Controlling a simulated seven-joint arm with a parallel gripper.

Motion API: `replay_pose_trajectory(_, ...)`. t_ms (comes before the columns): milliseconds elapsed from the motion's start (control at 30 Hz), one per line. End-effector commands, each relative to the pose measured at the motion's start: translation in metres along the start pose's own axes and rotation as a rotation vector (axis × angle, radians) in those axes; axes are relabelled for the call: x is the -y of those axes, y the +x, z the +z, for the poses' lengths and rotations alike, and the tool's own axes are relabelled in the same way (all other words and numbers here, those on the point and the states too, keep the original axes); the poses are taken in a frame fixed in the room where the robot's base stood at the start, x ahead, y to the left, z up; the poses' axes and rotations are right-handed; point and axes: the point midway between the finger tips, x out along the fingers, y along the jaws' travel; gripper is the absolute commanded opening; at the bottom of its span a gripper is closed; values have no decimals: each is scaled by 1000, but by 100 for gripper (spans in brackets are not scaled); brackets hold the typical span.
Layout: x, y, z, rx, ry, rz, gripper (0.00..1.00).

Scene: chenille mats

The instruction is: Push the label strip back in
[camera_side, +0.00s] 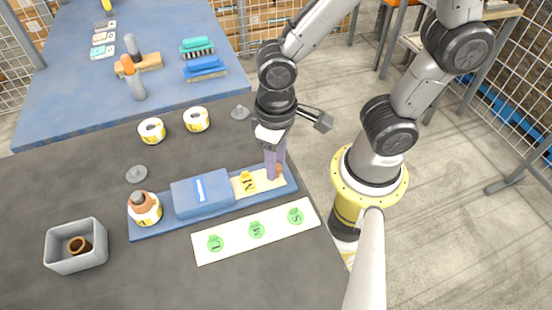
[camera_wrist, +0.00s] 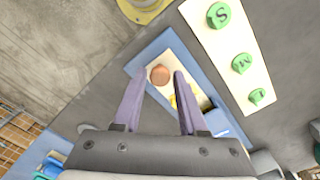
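The pale yellow label strip (camera_side: 262,186) with a yellow letter M sticks out of the right side of a blue block (camera_side: 203,195) on a long blue base (camera_side: 160,229). The strip also shows in the wrist view (camera_wrist: 176,61). A brown round knob (camera_side: 279,169) stands at its outer end. My gripper (camera_side: 274,160), with purple fingers, points down at that end. In the wrist view the fingers (camera_wrist: 159,74) are apart, with the knob (camera_wrist: 159,75) showing between their tips and small gaps on both sides. I cannot tell the height of the tips exactly.
A white card (camera_side: 275,228) with green letters lies in front of the base. A tape roll (camera_side: 145,214) with a brown top stands on the base's left end. A grey box (camera_side: 76,261), tape rolls (camera_side: 196,119) and grey knobs (camera_side: 136,174) stand around on the dark table.

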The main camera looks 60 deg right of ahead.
Motion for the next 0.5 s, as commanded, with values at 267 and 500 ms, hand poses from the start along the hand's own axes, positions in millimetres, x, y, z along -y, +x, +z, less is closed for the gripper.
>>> replay_pose_trajectory(267, 0, 0, 0, -1, 0, 0, 0)
replay_pose_trajectory(500, 0, -1, 0, -1, 0, -1, 0)
